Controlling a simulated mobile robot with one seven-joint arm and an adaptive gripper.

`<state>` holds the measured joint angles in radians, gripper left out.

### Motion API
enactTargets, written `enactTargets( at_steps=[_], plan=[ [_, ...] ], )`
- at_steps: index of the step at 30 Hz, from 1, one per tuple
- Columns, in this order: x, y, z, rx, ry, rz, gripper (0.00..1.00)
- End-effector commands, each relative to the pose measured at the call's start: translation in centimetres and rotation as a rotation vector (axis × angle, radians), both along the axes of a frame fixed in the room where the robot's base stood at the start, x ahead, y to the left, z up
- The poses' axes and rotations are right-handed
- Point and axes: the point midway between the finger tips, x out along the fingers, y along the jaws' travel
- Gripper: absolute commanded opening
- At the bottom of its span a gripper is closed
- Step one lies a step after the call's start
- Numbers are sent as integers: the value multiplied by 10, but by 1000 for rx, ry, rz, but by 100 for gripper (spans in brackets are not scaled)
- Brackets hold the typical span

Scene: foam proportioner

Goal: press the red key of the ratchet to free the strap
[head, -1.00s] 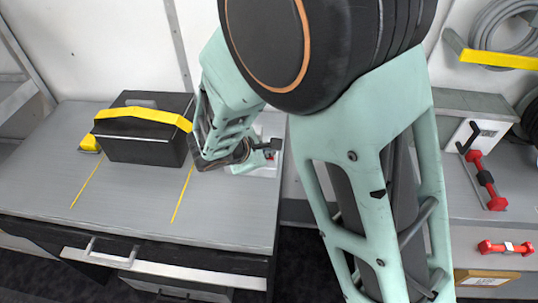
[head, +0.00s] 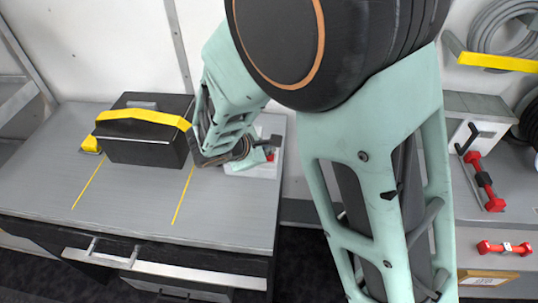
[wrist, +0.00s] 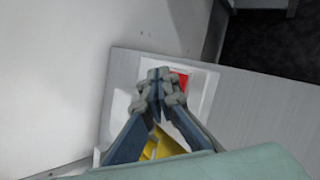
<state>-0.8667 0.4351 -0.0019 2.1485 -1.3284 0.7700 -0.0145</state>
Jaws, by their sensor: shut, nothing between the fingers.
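The red key (wrist: 183,80) shows in the wrist view just right of my fingertips, partly covered by them. It lies in a pale plate (wrist: 196,110), and in the head view a bit of the red key (head: 271,157) shows beyond my wrist. My gripper (wrist: 160,88) is shut and empty, its fingertips together over the plate beside the key. I cannot tell whether they touch it. A yellow piece (wrist: 160,148), perhaps the strap, shows between the finger links. In the head view a yellow strap (head: 140,114) crosses a black case (head: 148,145). The ratchet body is mostly hidden by my arm.
The case stands at the back of a grey bench (head: 130,205) with yellow lines; the bench front is clear. A drawer handle (head: 110,255) projects below its edge. On the right counter are red-ended tools (head: 486,182) and a coiled hose (head: 500,35) above.

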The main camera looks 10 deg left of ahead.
Motion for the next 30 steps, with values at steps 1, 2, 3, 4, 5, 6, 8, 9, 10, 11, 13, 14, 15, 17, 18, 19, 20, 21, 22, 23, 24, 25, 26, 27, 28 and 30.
enactTargets(
  at_steps=[1,2,3,4,5,6,8,9,10,11,13,14,15,17,18,19,20,21,22,23,24,25,26,27,28,30],
  plan=[
    [0,0,0,0,0,0,0],
    [0,0,1,0,0,0,0],
    [0,0,2,0,0,0,0],
    [0,0,3,1,0,-1,0],
    [0,0,5,1,-1,0,0],
    [0,0,9,1,-1,0,0],
    [0,0,15,2,-1,-1,0],
    [0,0,19,2,-2,0,0],
    [0,0,22,2,-1,-1,0],
    [0,0,25,2,-1,-1,0],
    [0,0,32,2,-1,-1,0],
    [0,0,35,1,-1,-1,0],
    [0,0,39,1,-1,-1,0],
    [0,0,45,1,-1,-1,0],
    [0,0,48,2,-1,-1,0],
    [0,0,50,1,-1,0,0],
    [0,0,51,1,-1,0,0],
    [0,0,52,0,0,0,0],
    [0,0,52,0,0,0,0],
    [0,0,51,0,0,0,0],
    [0,0,51,0,0,0,0],
    [0,0,50,0,0,0,0],
    [0,0,50,0,0,0,0],
    [0,0,50,0,0,0,0],
    [0,0,50,0,0,0,0],
    [0,0,50,0,0,0,0]
  ],
)
